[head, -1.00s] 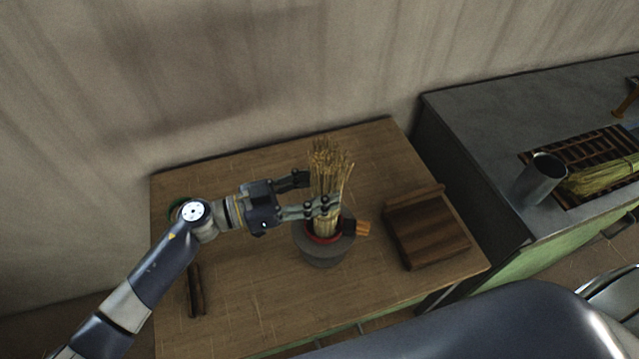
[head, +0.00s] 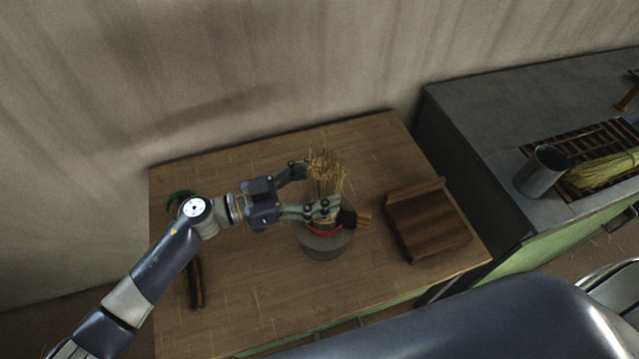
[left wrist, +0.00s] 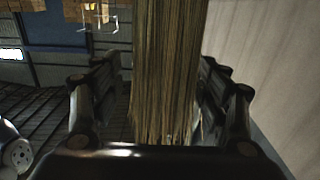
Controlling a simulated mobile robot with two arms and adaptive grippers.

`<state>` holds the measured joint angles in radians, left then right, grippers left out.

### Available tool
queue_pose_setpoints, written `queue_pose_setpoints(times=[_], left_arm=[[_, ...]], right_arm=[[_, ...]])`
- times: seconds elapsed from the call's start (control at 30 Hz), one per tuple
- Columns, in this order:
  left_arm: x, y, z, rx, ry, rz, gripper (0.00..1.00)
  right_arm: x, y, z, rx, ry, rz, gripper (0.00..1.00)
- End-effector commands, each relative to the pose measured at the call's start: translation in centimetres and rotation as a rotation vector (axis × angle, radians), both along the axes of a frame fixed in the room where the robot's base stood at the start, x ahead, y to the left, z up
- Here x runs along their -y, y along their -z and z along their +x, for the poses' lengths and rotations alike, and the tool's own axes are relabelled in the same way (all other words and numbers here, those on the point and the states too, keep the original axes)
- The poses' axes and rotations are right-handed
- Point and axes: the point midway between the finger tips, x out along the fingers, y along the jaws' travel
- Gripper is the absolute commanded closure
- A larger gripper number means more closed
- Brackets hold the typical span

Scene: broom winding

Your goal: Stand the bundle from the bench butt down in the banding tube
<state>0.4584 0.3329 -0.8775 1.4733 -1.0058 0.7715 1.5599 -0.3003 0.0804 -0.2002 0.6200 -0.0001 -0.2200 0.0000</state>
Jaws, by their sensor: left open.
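The straw bundle (head: 326,168) stands upright with its lower end in the grey banding tube (head: 325,245), which has a red ring at its mouth. How deep it sits is hidden by my finger and the rim. My left gripper (head: 309,188) is open, with one finger on the far side of the bundle and one in front. In the left wrist view the bundle (left wrist: 166,70) runs between the spread fingers, with a gap at the left finger. My right gripper is not in view.
A dark wooden block (head: 428,222) lies right of the tube on the wooden table (head: 250,300). A dark bar (head: 195,283) and a green ring (head: 180,203) lie left. On the right bench are a metal cup (head: 541,172) and another straw bundle (head: 605,171).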

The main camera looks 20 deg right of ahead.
Motion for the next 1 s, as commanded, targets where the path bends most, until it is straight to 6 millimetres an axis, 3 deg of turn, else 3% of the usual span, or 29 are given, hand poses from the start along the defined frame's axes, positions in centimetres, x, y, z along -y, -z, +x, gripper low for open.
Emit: queue_pose_setpoints(times=[0.27,0.7,1.0], left_arm=[[-1.3,0.1,0.0,-0.001,-0.003,0.003,0.32],[-9.9,0.0,-0.3,-0.001,-0.002,0.003,0.32],[-12.0,-0.1,-0.4,-0.001,0.0,0.0,0.32]], right_arm=[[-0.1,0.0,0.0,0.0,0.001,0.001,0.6],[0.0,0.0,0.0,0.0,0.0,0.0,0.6],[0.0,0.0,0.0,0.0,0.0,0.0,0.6]])
